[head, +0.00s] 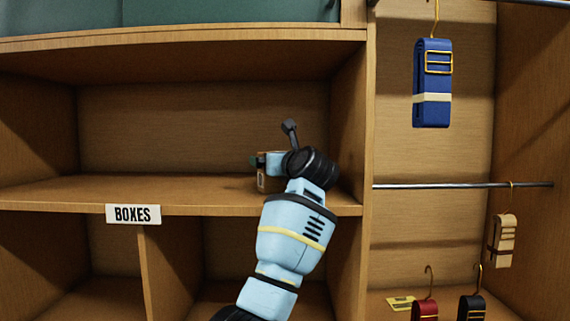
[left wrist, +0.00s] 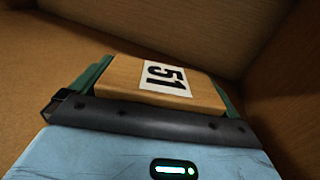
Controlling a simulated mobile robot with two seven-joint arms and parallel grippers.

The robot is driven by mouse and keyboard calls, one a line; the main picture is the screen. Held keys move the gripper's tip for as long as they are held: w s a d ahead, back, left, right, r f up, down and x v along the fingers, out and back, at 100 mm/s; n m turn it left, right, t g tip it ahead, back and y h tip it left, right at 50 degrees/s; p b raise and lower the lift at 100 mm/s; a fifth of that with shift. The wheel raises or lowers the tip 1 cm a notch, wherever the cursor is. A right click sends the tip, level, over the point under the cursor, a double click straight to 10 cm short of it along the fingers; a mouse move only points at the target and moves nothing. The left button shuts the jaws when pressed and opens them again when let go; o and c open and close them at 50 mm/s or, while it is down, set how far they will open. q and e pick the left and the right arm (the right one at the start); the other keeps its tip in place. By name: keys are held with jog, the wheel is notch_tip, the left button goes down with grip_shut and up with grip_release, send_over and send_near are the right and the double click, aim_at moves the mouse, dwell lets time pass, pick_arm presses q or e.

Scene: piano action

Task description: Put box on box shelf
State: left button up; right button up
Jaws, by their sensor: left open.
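A small wooden box (left wrist: 120,75) with a white label reading "51" lies between my left gripper's green fingers in the left wrist view. In the head view only a small brown part of the box (head: 263,181) shows, on or just above the shelf board. The box shelf (head: 170,190) is the wooden compartment above the "BOXES" sign (head: 133,214). My left gripper (head: 267,163) is inside it, toward its right side, mostly hidden by my own wrist. It is open around the box. My right gripper is not in view.
The left and middle of the shelf are clear. The compartment's right wall (head: 350,130) stands close to my wrist. To the right, a blue belt-like item (head: 432,85) hangs above a metal rail (head: 460,185), and several smaller items hang lower down.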

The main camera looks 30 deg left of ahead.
pick_arm(q)
jog(key=v, duration=1.2)
jog(key=shift+w+b, duration=0.1)
jog(key=shift+b, duration=0.2)
dwell(0.3)
jog(key=shift+f, duration=0.1)
dwell(0.5)
